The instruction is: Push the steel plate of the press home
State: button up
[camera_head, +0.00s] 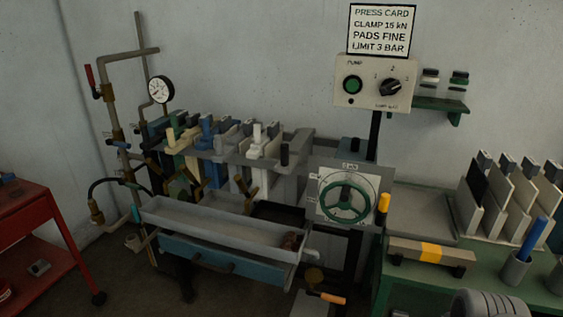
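The press (225,157) stands in the middle of the head view, with a row of upright plates in cream, blue, grey and white hanging between its rails. A white plate (257,146) stands near the right of the row, with a gap on its right. A grey, steel-looking upright part (301,147) is at the right end; I cannot tell for certain whether it is the steel plate. A green handwheel (345,201) on a marked dial face is at the press's right end. My gripper is not in view.
A long grey drip tray (215,229) juts out under the plates. A control box (372,82) stands on a post below a press card (381,30). A green bench (474,261) at right holds spare plates (507,199). A red cart (40,225) stands left.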

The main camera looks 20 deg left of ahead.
aim_at(298, 150)
jog(key=u, duration=0.5)
jog(key=k, duration=0.6)
jog(key=u, duration=1.1)
jog(key=i, duration=1.95)
jog(key=z, duration=0.45)
